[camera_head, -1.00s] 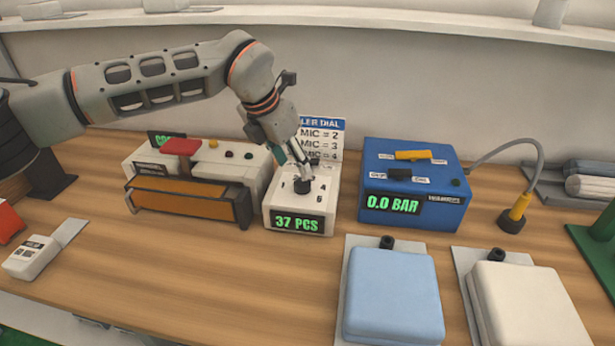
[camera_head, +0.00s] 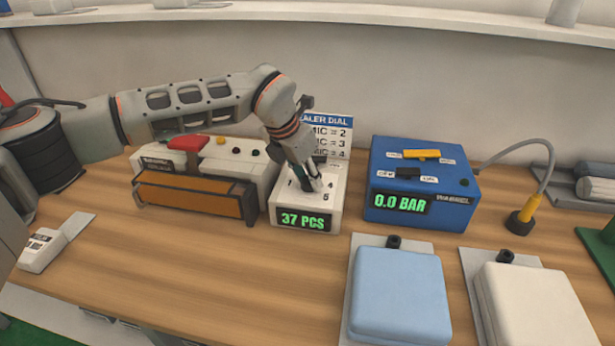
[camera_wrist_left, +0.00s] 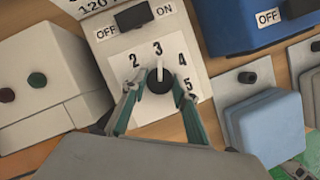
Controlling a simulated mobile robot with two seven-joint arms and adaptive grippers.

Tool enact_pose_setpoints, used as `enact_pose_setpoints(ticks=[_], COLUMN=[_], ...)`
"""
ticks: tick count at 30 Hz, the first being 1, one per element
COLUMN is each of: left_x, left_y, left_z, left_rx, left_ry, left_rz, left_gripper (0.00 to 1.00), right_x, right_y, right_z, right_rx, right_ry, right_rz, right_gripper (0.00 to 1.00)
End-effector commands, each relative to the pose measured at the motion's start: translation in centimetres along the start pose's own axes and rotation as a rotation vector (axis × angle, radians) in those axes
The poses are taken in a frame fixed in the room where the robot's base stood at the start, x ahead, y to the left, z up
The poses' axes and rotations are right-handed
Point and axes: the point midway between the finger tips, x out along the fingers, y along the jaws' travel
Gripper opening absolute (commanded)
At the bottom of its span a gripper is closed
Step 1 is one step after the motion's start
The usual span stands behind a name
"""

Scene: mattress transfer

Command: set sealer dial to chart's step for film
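The white sealer control box (camera_head: 334,212) stands on the bench with a green 37 PCS display. Its black dial (camera_wrist_left: 160,80) shows in the left wrist view, its white pointer line aimed at 3. Numbers 2 to 5 are readable around it. My left gripper (camera_wrist_left: 158,82) points down over the dial, one finger on each side, with a narrow gap seeming to show at each fingertip. In the head view the left gripper (camera_head: 310,187) hides most of the dial. The chart (camera_head: 326,132) stands behind, showing MIC = 2, 3 and 4, its row starts hidden by my arm. My right gripper is out of view.
Left of the box is the sealer with an orange front bar (camera_head: 190,196) and red handle. Right is a blue pump box (camera_head: 420,185) reading 0.0 BAR. A blue mattress (camera_head: 398,296) and a white mattress (camera_head: 535,305) lie in front. An OFF/ON switch (camera_wrist_left: 133,16) sits above the dial.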

Motion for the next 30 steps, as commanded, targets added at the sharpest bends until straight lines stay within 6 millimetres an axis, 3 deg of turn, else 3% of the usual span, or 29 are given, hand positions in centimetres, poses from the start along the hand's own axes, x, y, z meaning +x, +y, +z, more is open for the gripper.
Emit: enact_pose_setpoints(ticks=[14, 20, 30], left_x=[-0.3, -0.3, 0.0], left_y=[-0.1, -0.2, -0.4], left_z=[0.1, 0.2, 0.2], left_rx=[-0.087, -0.225, -0.506], left_ry=[-0.001, -0.002, -0.002], left_rz=[0.038, 0.096, 0.212], left_gripper=[0.07, 0.07, 0.07], right_x=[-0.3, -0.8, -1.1], right_y=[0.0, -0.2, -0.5], right_z=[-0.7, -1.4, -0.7], right_rx=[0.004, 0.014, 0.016], right_ry=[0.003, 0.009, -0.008], right_rz=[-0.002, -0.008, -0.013], right_gripper=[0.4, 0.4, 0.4])
